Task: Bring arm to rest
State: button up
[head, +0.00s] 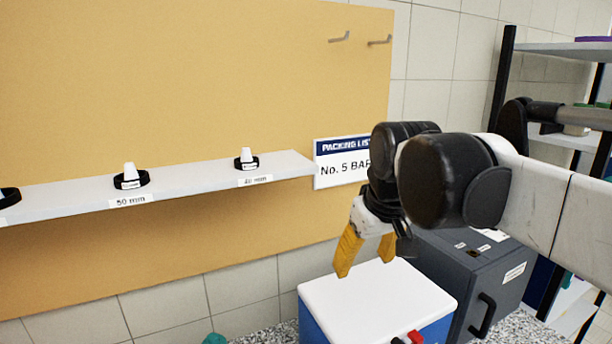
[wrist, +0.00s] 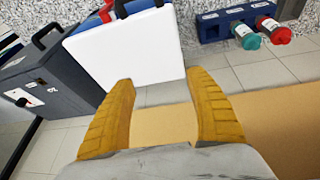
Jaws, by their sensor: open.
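My gripper (head: 366,255) shows in the head view with yellow fingers pointing down and apart, above the white lid of a blue box (head: 375,300). The fingers look empty. In the wrist view my gripper (wrist: 163,110) is also open, with bare tan board and tiled wall between the fingertips. My arm reaches in from the right and is bent at a dark joint, which hides part of the packing list sign (head: 342,160).
A shelf (head: 190,190) with several black-ringed white pieces is fixed to the tan board (head: 200,80). A dark grey cabinet (head: 490,270) stands right of the blue box. A rack (head: 560,48) stands at far right. A blue holder (wrist: 212,27) with two bottles shows in the wrist view.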

jog(key=s+d+f+m+t+b, duration=0.1)
jog(key=s+f+b, duration=0.3)
jog(key=f, duration=0.5)
jog(key=s+d+f+m+t+b, duration=0.1)
jog(key=s+d+f+b, duration=0.2)
jog(key=f, duration=0.6)
jog(key=s+d+f+m+b, duration=0.2)
jog(key=s+d+f+b, duration=0.2)
jog(key=s+f, duration=0.3)
notch_tip(320, 180, down, 2)
jog(key=shift+s+d+t+h+b, duration=0.2)
jog(key=shift+s+t+h+b, duration=0.1)
jog(key=shift+t+h, duration=0.1)
